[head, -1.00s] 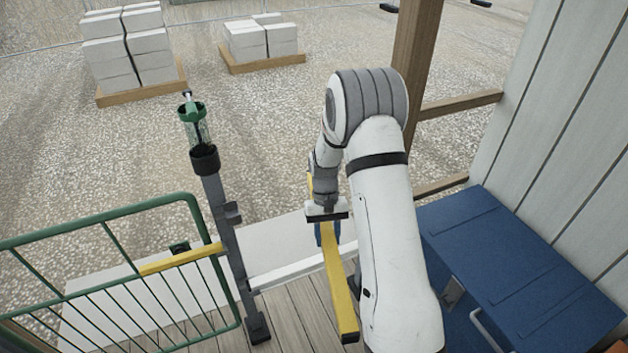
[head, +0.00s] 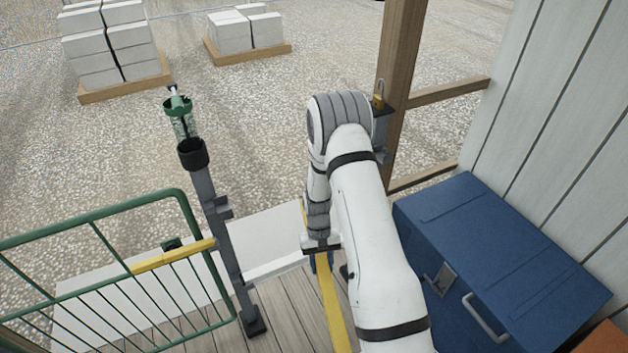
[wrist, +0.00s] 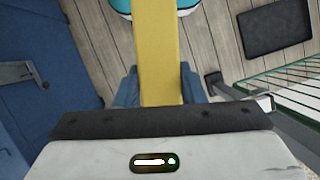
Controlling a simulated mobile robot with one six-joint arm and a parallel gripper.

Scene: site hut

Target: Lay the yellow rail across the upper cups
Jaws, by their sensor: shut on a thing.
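My gripper (head: 320,262) is shut on the yellow rail (head: 333,310), which points toward the camera and runs out of the bottom of the head view. In the wrist view the blue fingers of my gripper (wrist: 157,88) sit on both sides of the rail (wrist: 156,45). The left grey post (head: 217,235) has a small cup-like bracket (head: 222,207) on its side. A dark grey piece with a brass padlock (head: 379,101) shows behind my arm at the wooden post. My arm hides most of that side, so I cannot tell any cup there.
A white rail (head: 275,268) runs low from the left post toward my arm. A green gate (head: 95,225) with a yellow bar (head: 172,257) stands left. A blue chest (head: 500,260) stands right by the wall. Block pallets (head: 128,86) lie on gravel beyond.

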